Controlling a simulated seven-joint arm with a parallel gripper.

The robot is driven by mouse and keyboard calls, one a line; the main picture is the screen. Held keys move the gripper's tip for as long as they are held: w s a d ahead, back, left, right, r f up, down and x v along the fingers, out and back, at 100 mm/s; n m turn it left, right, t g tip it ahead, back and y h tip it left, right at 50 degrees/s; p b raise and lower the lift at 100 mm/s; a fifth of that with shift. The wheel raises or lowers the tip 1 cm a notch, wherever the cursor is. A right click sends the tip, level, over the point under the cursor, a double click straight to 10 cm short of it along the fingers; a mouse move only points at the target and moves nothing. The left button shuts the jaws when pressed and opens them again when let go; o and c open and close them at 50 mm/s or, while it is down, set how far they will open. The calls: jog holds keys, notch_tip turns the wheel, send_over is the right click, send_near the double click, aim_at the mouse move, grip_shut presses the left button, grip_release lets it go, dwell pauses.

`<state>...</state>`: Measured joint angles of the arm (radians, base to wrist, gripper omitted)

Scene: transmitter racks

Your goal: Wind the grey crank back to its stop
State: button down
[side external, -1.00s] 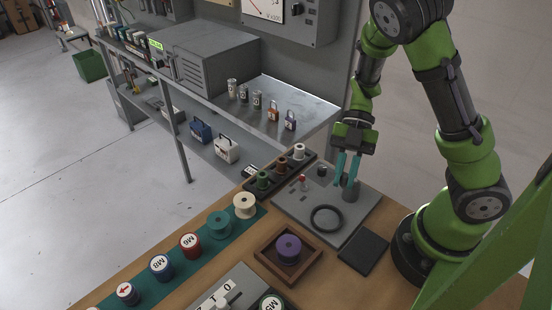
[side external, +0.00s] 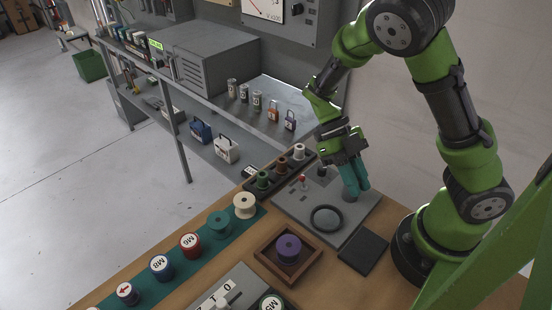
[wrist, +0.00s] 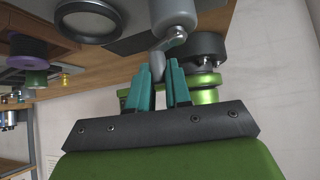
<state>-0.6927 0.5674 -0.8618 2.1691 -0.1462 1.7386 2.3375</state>
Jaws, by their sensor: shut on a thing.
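The grey crank (wrist: 174,40) shows in the wrist view as a rounded grey hub with a short arm and a grip (wrist: 157,68) at its end. My gripper (wrist: 161,75) has its teal fingers shut on that grip. In the side view my gripper (side external: 354,193) reaches down, tilted, to the right part of a grey panel (side external: 293,207) on the bench. There the fingers cover most of the crank, and its arm angle cannot be read.
A dark ring (side external: 326,218) and a small red-topped lever (side external: 303,181) sit on the panel close to my gripper. A purple spool (side external: 288,249) stands in a wooden tray (side external: 262,260). A dark flat pad (side external: 363,251) lies to its right. Several spools line the green mat (side external: 200,262).

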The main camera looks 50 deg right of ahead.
jog(key=n+h, duration=0.1)
jog(key=n, duration=0.1)
jog(key=s+n+h, duration=0.1)
jog(key=n+h, duration=0.1)
jog(key=d+n+h, duration=0.1)
jog(key=n+h, duration=0.1)
jog(key=shift+s+n, duration=0.15)
jog(key=shift+n, duration=0.15)
jog(key=n+t+h, duration=0.1)
jog(key=d+n+h, duration=0.1)
jog(key=n, duration=0.1)
jog(key=n+t+h, duration=0.1)
jog(key=n, duration=0.1)
jog(key=shift+s+d+t+h, duration=0.2)
jog(key=shift+d+t+h, duration=0.05)
jog(key=shift+t+h, duration=0.05)
jog(key=n+t+h, duration=0.1)
jog(key=n, duration=0.1)
jog(key=d+n+t, duration=0.1)
jog(key=n+t, duration=0.1)
jog(key=shift+w+d+n+h, duration=0.1)
jog(key=shift+w+n+h, duration=0.05)
jog(key=shift+n+h, duration=0.25)
jog(key=shift+w+d+n+t+h, duration=0.15)
jog(key=shift+d+n+t, duration=0.1)
jog(key=shift+n+t, duration=0.4)
jog(key=shift+w+d+n+t+h, duration=0.1)
jog(key=shift+d+n+t+h, duration=0.1)
jog(key=shift+n+t, duration=0.45)
jog(key=shift+n, duration=0.4)
